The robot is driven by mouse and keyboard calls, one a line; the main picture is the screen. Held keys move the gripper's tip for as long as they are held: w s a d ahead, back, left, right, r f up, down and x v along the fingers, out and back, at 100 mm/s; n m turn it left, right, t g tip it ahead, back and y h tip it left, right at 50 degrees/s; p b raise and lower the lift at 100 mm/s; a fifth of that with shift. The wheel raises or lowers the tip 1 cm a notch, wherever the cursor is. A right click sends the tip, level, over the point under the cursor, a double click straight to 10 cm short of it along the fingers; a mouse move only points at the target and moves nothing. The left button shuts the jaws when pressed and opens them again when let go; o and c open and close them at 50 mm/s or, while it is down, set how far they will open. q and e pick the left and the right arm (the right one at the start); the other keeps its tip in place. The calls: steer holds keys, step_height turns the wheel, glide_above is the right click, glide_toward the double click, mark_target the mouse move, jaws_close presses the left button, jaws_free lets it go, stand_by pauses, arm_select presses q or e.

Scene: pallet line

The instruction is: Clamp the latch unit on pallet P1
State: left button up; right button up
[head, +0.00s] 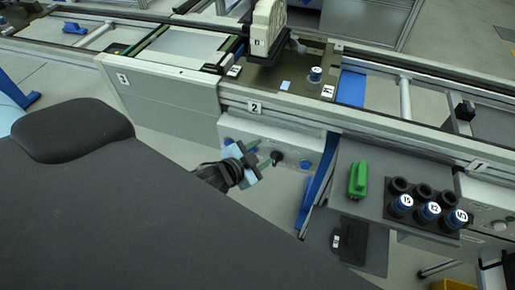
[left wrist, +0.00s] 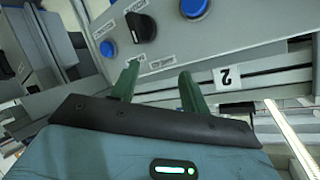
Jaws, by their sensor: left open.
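My left gripper (head: 264,152) is open and empty in front of the station 2 control panel (head: 246,128). In the left wrist view its two green fingers (left wrist: 158,74) point at the panel (left wrist: 240,32), apart from each other with nothing between them. A black rotary knob (left wrist: 141,27) sits on the panel between two blue buttons (left wrist: 194,8) (left wrist: 107,48), beyond the fingertips. Above the panel, a dark pallet plate (head: 270,78) lies on the line under a cream machine head (head: 267,25). A blue-topped cylinder (head: 315,75) stands on the plate. I cannot read the pallet's tags. My right gripper is out of view.
A grey shelf (head: 340,180) at right holds a green object (head: 358,179) and a black rack (head: 425,226) with several numbered blue-topped cylinders. A blue post (head: 318,180) stands between panel and shelf. The conveyor rail (head: 370,143) runs above the panel.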

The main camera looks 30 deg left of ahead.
arm_select(q)
steer(key=shift+s+d+f, duration=0.15)
steer(key=shift+s+f, duration=0.3)
steer(key=shift+s, duration=0.1)
steer(key=shift+c, duration=0.3)
